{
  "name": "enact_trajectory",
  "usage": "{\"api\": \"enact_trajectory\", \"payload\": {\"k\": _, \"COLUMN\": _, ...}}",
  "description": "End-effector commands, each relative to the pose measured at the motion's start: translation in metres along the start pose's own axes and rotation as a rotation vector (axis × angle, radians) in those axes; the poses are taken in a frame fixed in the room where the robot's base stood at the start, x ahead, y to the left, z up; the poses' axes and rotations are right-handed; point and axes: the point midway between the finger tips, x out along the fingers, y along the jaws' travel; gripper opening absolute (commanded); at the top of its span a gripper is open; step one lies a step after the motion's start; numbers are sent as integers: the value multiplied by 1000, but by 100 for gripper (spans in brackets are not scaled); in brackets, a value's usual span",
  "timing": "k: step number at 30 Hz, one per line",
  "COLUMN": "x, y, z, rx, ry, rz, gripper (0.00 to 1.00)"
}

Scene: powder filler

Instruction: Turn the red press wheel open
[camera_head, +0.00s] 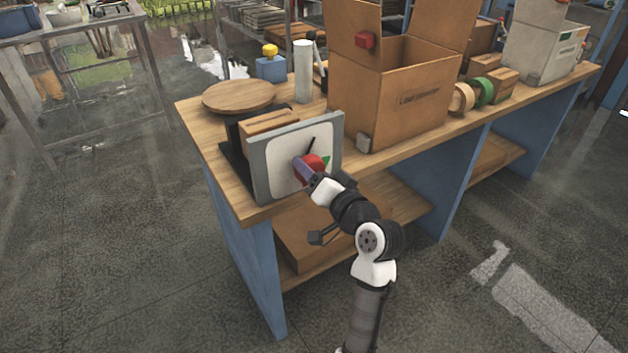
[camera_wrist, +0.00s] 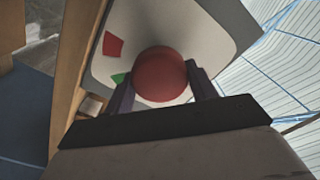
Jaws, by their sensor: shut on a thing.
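The red press wheel (camera_head: 312,164) is mounted on the white face of a grey-framed panel (camera_head: 263,168) at the near left end of the workbench. My gripper (camera_head: 309,170) reaches the wheel from the front and partly covers it. In the wrist view the round red wheel (camera_wrist: 161,75) sits between the two dark fingers of my gripper (camera_wrist: 160,88), which are shut on it. A green mark (camera_wrist: 121,78) and a red mark (camera_wrist: 113,46) show on the face beside the wheel. A dark pointer (camera_head: 310,144) stands above it in the head view.
A round wooden board (camera_head: 238,96) lies behind the panel. A large open cardboard box (camera_head: 400,95) stands to the right, with green and tan tape rolls (camera_head: 473,95) beyond it. A white cylinder (camera_head: 303,71) stands behind. The floor in front is clear.

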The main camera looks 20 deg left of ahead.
Motion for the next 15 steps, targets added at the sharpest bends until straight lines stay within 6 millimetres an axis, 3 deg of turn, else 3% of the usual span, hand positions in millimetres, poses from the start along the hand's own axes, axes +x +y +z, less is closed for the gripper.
{"api": "enact_trajectory", "payload": {"k": 15, "x": 0, "y": 1, "z": 2, "rx": -389, "ry": -1, "rz": 0, "gripper": 33}}
